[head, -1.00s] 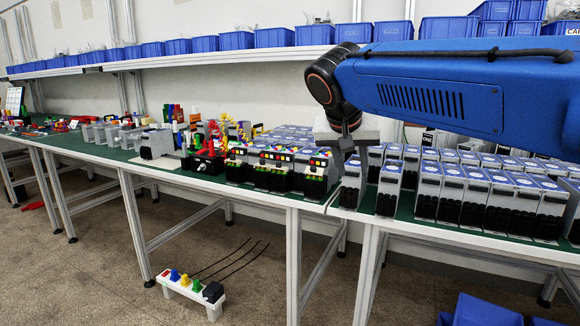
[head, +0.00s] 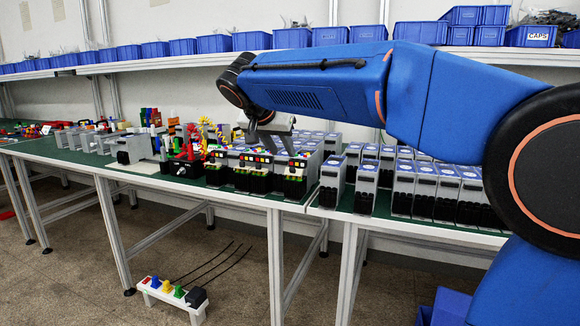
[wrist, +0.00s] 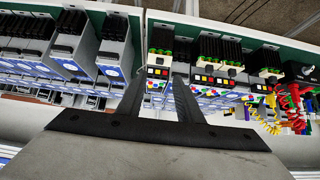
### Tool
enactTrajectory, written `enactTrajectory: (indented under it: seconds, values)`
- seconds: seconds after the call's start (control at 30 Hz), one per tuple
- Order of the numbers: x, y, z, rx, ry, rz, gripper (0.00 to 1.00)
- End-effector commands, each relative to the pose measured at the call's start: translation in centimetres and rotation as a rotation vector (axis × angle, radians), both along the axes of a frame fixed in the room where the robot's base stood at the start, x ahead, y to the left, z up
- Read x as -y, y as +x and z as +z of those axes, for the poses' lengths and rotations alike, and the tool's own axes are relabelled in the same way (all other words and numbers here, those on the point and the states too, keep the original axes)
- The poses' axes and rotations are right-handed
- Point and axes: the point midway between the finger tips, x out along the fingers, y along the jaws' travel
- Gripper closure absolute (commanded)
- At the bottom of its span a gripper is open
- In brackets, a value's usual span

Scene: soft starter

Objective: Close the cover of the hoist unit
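No label in view tells which device is the hoist unit, and I cannot make out a cover. Several grey units with black lower fronts and coloured buttons stand on the green-topped table, among them a front right unit (head: 297,178) and a middle unit (head: 254,171). My gripper (head: 265,137) is above and behind these button units in the head view. In the wrist view its two dark fingers (wrist: 157,82) are apart with nothing held. A button unit (wrist: 158,60) shows beyond the gap between them.
Rows of grey units with blue-white labels (head: 400,190) fill the right table. A black box with red parts (head: 187,167) and coloured coils stand to the left. A shelf with blue bins (head: 290,38) runs above. A small bench with coloured plugs (head: 175,293) is on the floor.

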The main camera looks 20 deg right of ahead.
Motion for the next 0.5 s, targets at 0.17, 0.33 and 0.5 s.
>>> enactTrajectory:
  seconds: [0.17, 0.33, 0.5]
  values:
    - [1.5, 1.8, -2.3, -0.002, -0.001, -0.003, 0.67]
    - [2.7, 3.5, -4.4, -0.002, -0.001, -0.002, 0.67]
    - [3.6, 4.8, -6.0, -0.002, -0.001, -0.001, 0.67]
